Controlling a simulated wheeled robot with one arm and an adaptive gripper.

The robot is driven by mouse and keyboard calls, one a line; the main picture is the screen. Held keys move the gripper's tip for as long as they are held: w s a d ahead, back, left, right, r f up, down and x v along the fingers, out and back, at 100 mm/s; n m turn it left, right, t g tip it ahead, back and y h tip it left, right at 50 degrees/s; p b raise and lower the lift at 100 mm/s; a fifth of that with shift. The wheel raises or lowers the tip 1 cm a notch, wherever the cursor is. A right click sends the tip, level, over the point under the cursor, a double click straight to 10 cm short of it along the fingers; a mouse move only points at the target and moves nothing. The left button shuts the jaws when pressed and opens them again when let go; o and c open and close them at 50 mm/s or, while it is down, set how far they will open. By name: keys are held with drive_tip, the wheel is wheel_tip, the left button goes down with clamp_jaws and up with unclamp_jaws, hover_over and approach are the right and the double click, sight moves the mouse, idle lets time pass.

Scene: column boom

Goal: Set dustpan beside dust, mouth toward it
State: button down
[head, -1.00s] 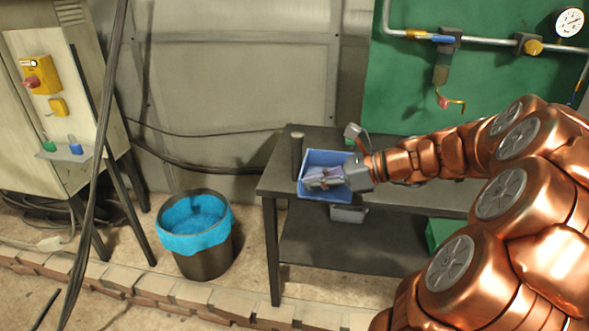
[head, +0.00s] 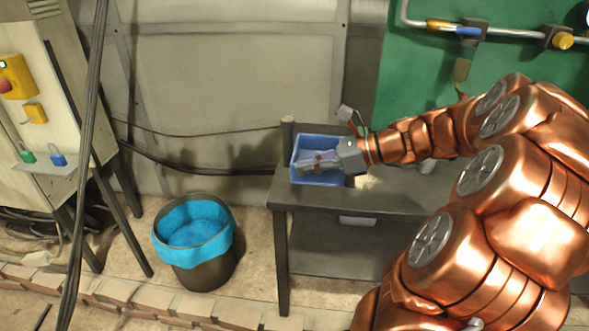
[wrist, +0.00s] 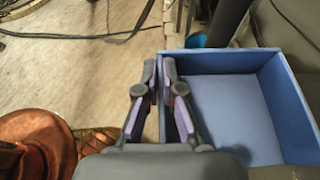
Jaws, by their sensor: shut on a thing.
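A blue, open-topped, tray-like pan (head: 318,178), which I take to be the dustpan, is at the left end of the dark table. My gripper (head: 318,161) reaches over it from the right. In the wrist view the fingers (wrist: 160,90) are closed on one wall of the pan (wrist: 235,105), whose floor looks empty. My gripper covers the pan's near end, so I cannot tell which side is its mouth or whether it touches the tabletop. A pale patch, probably the dust (head: 367,182), lies on the table just right of the pan, partly under my arm.
The dark table (head: 400,202) has an upright dark post (head: 287,132) at its back left, close to the pan. A bin with a blue liner (head: 195,222) stands on the floor to the left. A green panel with pipes (head: 420,70) is behind my arm.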

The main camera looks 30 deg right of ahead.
sight(293, 178)
drive_tip(key=shift+w+f, duration=0.3)
drive_tip(key=shift+w, duration=0.35)
wheel_tip(293, 178, down, 3)
drive_tip(key=b, duration=0.3)
drive_tip(key=shift+s+r, duration=0.1)
drive_tip(key=shift+r, duration=0.05)
wheel_tip(293, 178, down, 7)
drive_tip(key=b, duration=0.7)
drive_tip(key=w+d, duration=0.2)
drive_tip(key=w, duration=0.2)
drive_tip(key=w+d, duration=0.3)
drive_tip(key=w, duration=0.2)
drive_tip(key=w+d+f+p, duration=0.1)
drive_tip(key=w+d, duration=0.1)
drive_tip(key=w, duration=0.3)
drive_tip(key=shift+d+f, duration=0.1)
drive_tip(key=shift+d, duration=0.15)
wheel_tip(293, 178, down, 4)
drive_tip(key=shift+r, duration=0.2)
drive_tip(key=c, duration=1.3)
unclamp_jaws()
